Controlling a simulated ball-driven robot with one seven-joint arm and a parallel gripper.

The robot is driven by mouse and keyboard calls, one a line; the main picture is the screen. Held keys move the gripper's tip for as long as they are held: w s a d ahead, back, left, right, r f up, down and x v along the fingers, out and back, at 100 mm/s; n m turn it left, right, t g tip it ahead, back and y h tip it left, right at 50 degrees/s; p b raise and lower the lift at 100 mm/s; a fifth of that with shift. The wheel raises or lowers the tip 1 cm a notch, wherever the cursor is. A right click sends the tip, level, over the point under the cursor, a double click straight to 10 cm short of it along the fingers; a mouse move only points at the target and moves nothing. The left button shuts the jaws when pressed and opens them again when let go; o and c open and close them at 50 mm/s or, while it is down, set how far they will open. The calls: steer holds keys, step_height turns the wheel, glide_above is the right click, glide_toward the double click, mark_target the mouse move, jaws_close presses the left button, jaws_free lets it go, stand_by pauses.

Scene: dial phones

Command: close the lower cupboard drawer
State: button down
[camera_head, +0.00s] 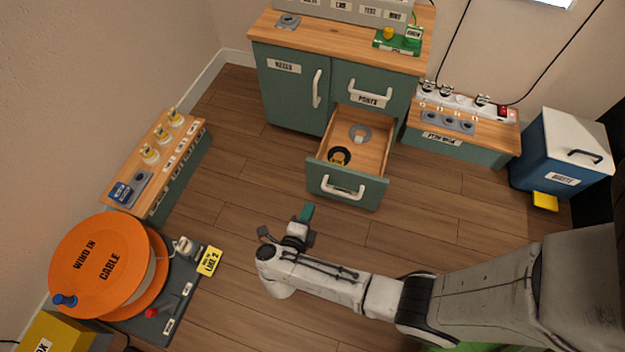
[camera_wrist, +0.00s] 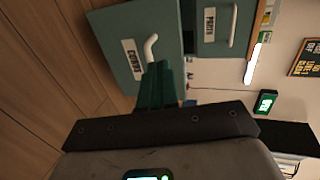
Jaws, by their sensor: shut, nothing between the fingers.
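The lower cupboard drawer (camera_head: 372,193) stands pulled well out below the upper drawer (camera_head: 372,88) in the head view. Its green front carries a white bar handle (camera_head: 342,189). My gripper (camera_head: 306,212) is in front of the drawer front, toward its left end and apart from it in the head view. In the wrist view the green fingers (camera_wrist: 161,85) are shut and empty. They point at the lower drawer front (camera_wrist: 112,30) with its label and overlap one end of the handle (camera_wrist: 150,48). I cannot tell how wide the gap is.
A grey ring (camera_head: 360,133) and a black coil (camera_head: 340,155) lie in the drawer. The cupboard door (camera_head: 290,90) is shut. A low bench (camera_head: 150,165) and an orange cable reel (camera_head: 105,265) stand left. A blue bin (camera_head: 560,160) stands right. The floor before the drawer is clear.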

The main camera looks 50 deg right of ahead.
steer(key=b, duration=0.5)
glide_toward(325, 170)
steer(key=x, duration=0.2)
steer(key=f+x, duration=0.1)
steer(key=x, duration=0.2)
steer(key=shift+w+d+r, duration=0.15)
steer(key=shift+w+d, duration=0.1)
steer(key=shift+d, duration=0.45)
steer(key=shift+d, duration=0.1)
